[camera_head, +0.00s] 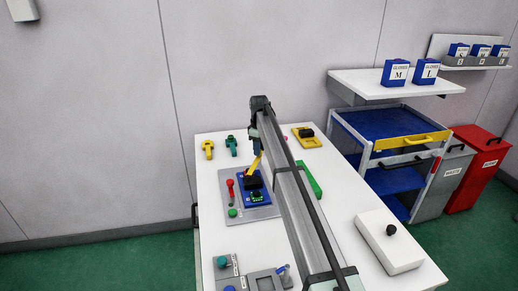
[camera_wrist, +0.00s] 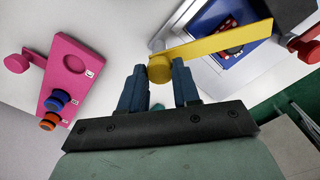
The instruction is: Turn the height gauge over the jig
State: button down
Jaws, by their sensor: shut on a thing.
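The height gauge, a yellow bar with a round knob at one end, shows in the wrist view (camera_wrist: 215,43) and in the head view (camera_head: 253,166). My gripper (camera_wrist: 160,80) has its two fingers on either side of the knob and is shut on it. In the head view my gripper (camera_head: 257,149) is at the bar's far end. The bar reaches over an edge of the blue jig (camera_head: 257,201), which carries a black block. The jig also shows in the wrist view (camera_wrist: 215,60), partly covered by the bar. My arm hides the jig's right surroundings.
A grey plate (camera_head: 263,213) lies under the jig, with a red-knobbed lever (camera_head: 230,186) and green button (camera_head: 232,212) on it. A pink part (camera_wrist: 72,80) stands left in the wrist view. A white lidded box (camera_head: 390,243) sits front right on the table.

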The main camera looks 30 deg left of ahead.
dwell(0.3)
jog(key=c, duration=0.8)
grip_release()
notch_tip(320, 180, up, 14)
jog(key=shift+f, duration=0.1)
dwell(0.5)
